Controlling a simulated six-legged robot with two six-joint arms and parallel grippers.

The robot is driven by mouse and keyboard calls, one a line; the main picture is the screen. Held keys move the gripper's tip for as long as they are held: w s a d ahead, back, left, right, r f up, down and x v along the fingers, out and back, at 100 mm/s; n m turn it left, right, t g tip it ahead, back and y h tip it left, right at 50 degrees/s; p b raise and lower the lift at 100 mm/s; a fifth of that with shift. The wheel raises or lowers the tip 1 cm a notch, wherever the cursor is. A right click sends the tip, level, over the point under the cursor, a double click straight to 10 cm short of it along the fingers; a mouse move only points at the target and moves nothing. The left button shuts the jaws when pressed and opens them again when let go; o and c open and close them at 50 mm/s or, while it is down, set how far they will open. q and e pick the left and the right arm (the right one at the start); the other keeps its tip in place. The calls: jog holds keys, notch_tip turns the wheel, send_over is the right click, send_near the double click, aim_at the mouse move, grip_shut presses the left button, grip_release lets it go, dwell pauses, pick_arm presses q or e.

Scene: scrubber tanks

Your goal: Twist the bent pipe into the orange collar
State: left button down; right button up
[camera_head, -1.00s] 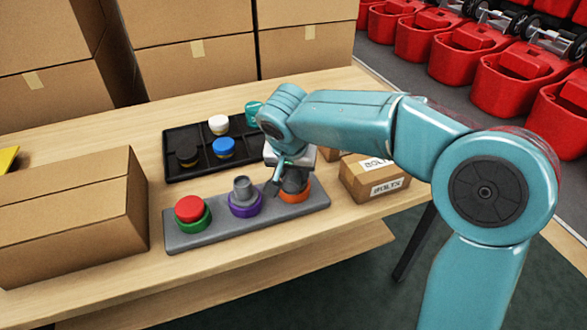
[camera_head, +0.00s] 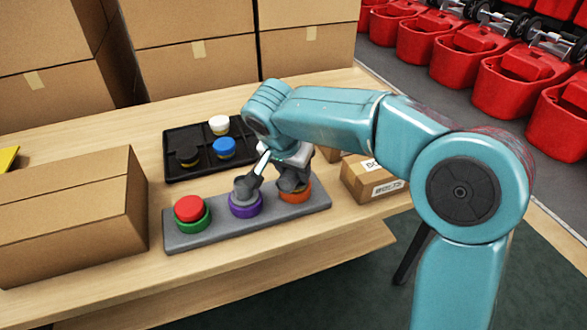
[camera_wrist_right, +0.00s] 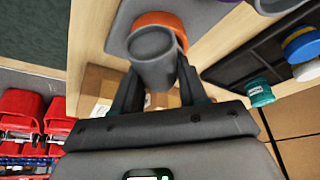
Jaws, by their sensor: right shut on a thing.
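The grey bent pipe (camera_head: 289,184) sits at the orange collar (camera_head: 297,195), at the right end of the grey rack (camera_head: 222,229). My right gripper (camera_head: 279,176) is shut on the pipe, just above the collar. In the right wrist view the pipe's round end (camera_wrist_right: 153,45) shows between the dark fingers (camera_wrist_right: 156,80), in front of the orange collar (camera_wrist_right: 163,19). How deep the pipe sits in the collar is hidden. My left gripper is not in view.
The rack also bears a purple collar (camera_head: 246,208) with a grey piece and a green collar (camera_head: 194,224) with a red top (camera_head: 188,208). A black tray (camera_head: 190,176) with coloured caps lies behind. Cardboard boxes stand left (camera_head: 62,220) and right (camera_head: 367,184).

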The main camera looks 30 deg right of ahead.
jog(key=shift+w+a+m+g, duration=0.15)
jog(key=shift+m+g, duration=0.15)
jog(key=shift+m, duration=0.3)
jog(key=shift+m, duration=0.3)
jog(key=shift+m+g, duration=0.3)
jog(key=shift+m, duration=0.2)
jog(key=shift+w+m+g+h, duration=0.1)
jog(key=shift+m+g+h, duration=0.2)
jog(key=shift+m, duration=0.4)
